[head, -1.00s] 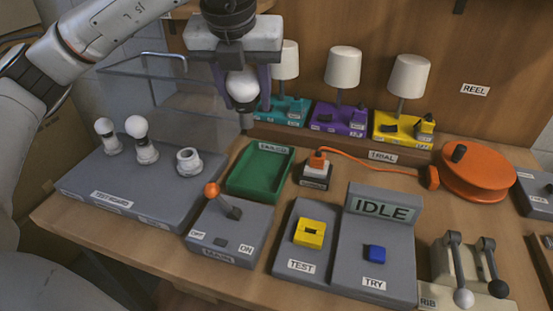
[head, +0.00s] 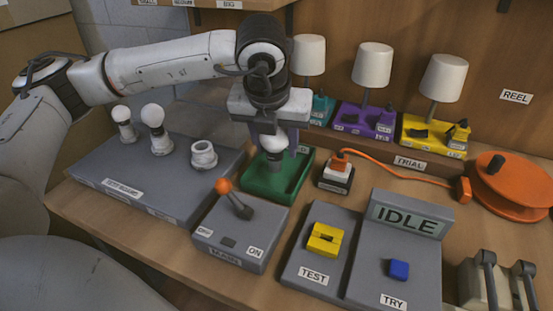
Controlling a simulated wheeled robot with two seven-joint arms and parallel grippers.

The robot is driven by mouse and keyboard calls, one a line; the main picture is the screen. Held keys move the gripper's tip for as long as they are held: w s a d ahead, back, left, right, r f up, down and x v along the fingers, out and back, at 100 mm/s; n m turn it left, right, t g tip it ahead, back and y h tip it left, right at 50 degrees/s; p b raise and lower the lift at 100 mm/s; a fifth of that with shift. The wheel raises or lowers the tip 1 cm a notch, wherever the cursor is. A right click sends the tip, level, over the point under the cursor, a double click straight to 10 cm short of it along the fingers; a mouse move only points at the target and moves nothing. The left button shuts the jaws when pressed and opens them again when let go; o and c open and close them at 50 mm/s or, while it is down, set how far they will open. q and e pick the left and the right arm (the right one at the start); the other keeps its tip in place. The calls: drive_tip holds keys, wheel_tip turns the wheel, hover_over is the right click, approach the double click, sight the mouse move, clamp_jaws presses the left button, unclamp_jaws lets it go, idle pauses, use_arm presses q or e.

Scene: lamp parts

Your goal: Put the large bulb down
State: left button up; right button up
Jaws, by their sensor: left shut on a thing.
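My left gripper (head: 272,150) points down and is shut on the large bulb (head: 275,142), a white globe with a grey base. The bulb is upright, base down, over the green tray (head: 255,187). Its lower end shows inside the tray's outline; I cannot tell whether it touches the tray floor. Part of the tray and its label are hidden behind the gripper. My right gripper is not in view.
Left of the tray, a grey test board (head: 150,190) holds two white bulbs in sockets and one empty socket (head: 204,154). A grey box with an orange-knobbed lever (head: 224,187) stands in front of the tray. Three lamps (head: 372,65) stand behind.

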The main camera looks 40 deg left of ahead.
use_arm(q)
drive_tip(key=shift+f, duration=1.95)
drive_tip(key=o, duration=0.6)
drive_tip(key=shift+r, duration=0.3)
drive_tip(key=v, duration=1.1)
drive_tip(key=shift+s+d+r, duration=0.1)
drive_tip(key=shift+s+r, duration=0.15)
drive_tip(key=shift+r, duration=0.05)
drive_tip(key=shift+d, duration=0.1)
